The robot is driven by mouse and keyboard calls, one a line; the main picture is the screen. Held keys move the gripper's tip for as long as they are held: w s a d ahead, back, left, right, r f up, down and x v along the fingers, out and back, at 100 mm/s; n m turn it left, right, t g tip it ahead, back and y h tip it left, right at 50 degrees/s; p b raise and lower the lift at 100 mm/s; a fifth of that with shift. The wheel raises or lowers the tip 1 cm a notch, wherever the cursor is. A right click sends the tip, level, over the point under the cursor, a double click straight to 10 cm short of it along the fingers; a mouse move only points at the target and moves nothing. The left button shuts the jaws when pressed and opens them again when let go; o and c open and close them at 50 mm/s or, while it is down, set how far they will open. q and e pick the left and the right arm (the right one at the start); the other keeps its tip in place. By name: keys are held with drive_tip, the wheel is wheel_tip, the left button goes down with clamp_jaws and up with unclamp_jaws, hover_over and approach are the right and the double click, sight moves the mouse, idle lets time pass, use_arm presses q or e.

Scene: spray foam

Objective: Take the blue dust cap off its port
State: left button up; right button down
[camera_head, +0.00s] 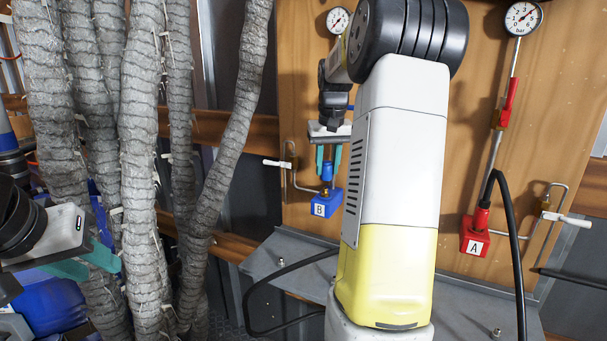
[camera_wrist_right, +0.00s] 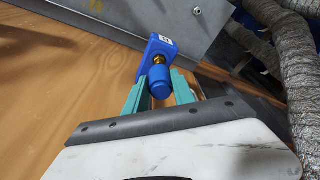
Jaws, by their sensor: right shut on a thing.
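The blue dust cap (camera_head: 327,172) stands upright over the brass port of the blue block marked B (camera_head: 320,208) on the wooden panel. My right gripper (camera_head: 328,162) comes from above, its teal fingers shut on the cap. In the right wrist view the cap (camera_wrist_right: 160,84) sits between the fingertips (camera_wrist_right: 159,90), with the brass fitting and blue block (camera_wrist_right: 154,48) just beyond. The cap appears in line with the port; I cannot tell whether it is still seated. My left gripper (camera_head: 92,264) is at the far left, its teal fingers apart and empty.
Thick grey wrapped hoses (camera_head: 143,150) hang between my left gripper and the panel. A red block marked A (camera_head: 475,236) with a black hose stands at right. Gauges (camera_head: 522,18) and white-handled levers (camera_head: 278,163) are on the panel. A grey metal shelf (camera_head: 270,262) lies below.

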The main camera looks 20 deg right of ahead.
sight(326, 175)
drive_tip(key=shift+w+r, duration=0.25)
drive_tip(key=shift+r, duration=0.05)
drive_tip(key=shift+f, duration=0.1)
drive_tip(key=shift+s+x, duration=0.2)
drive_tip(key=shift+x, duration=0.8)
drive_tip(key=shift+s+x, duration=0.15)
drive_tip(key=shift+x, duration=0.55)
drive_tip(key=shift+s+x, duration=0.15)
drive_tip(key=shift+x, duration=0.55)
idle(0.9)
drive_tip(key=shift+a, duration=0.1)
drive_tip(key=c, duration=1)
unclamp_jaws()
drive_tip(key=shift+o, duration=0.2)
